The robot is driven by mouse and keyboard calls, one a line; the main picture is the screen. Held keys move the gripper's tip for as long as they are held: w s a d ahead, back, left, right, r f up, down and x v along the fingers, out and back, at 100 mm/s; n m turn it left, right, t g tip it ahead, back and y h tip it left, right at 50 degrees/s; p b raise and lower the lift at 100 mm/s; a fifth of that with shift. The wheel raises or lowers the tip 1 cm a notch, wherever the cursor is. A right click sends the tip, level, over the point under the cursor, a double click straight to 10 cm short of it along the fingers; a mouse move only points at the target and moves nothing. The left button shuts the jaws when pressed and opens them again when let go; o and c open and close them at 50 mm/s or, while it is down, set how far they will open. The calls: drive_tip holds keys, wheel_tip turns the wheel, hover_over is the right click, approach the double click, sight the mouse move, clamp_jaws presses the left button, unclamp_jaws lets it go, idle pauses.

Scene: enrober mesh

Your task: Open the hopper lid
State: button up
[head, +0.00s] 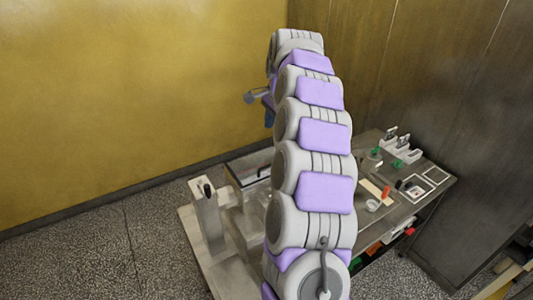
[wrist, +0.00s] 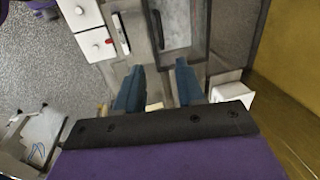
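The machine (head: 240,205) stands on the floor left of my arm in the head view, partly hidden by it. In the head view only a blue bit of my gripper (head: 269,117) shows.
A bench (head: 400,208) with small parts stands right of my arm, near the dark wall. The yellow wall (head: 130,90) is behind the machine. Speckled floor (head: 90,250) at left is clear.

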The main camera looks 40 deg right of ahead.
wheel_tip(320, 180, down, 2)
drive_tip(key=d, duration=0.3)
drive_tip(key=p, duration=0.1)
approach(269, 165)
drive_tip(key=a, duration=0.2)
drive_tip(key=d+f, duration=0.1)
drive_tip(key=f, duration=0.1)
drive_tip(key=w+d+f, duration=0.1)
drive_tip(key=f, duration=0.2)
drive_tip(key=d+f, duration=0.1)
drive_tip(key=f, duration=0.1)
drive_tip(key=shift+w+d+f+p, duration=0.15)
drive_tip(key=shift+w+d+p, duration=0.15)
drive_tip(key=shift+p, duration=0.1)
drive_tip(key=shift+a+f, duration=0.1)
drive_tip(key=shift+f, duration=0.15)
drive_tip(key=shift+a, duration=0.4)
drive_tip(key=shift+a+r, duration=0.15)
drive_tip(key=shift+a, duration=0.75)
drive_tip(key=shift+w, duration=0.1)
drive_tip(key=shift+c, duration=0.8)
drive_tip(key=shift+d, duration=0.2)
drive_tip(key=shift+c, duration=0.6)
drive_tip(key=shift+d, duration=0.85)
clamp_jaws()
drive_tip(key=shift+a+f, duration=0.2)
drive_tip(key=shift+a, duration=0.1)
